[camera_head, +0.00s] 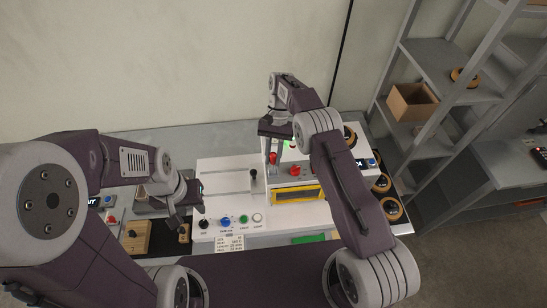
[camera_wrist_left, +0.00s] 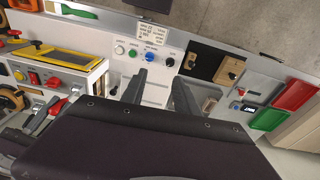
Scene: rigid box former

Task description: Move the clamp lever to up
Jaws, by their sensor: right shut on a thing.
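The clamp lever appears to be the red-tipped lever (camera_head: 273,157) on the grey machine block. My right gripper (camera_head: 273,150) reaches down from above and is shut on it at the red tip. The fingers and arm hide most of the lever, so I cannot tell its exact angle. My left gripper (camera_head: 187,213) is open and empty near the front left of the white machine panel. In the left wrist view its two dark fingers (camera_wrist_left: 160,92) stand apart with nothing between them.
A red knob (camera_head: 295,169) and a yellow-framed window (camera_head: 297,194) are close to my right gripper. A black-knobbed post (camera_head: 253,173) stands left of it. Several buttons (camera_head: 225,220) line the front. Tape rolls (camera_head: 391,208) are at right, a wooden block (camera_head: 135,237) at left.

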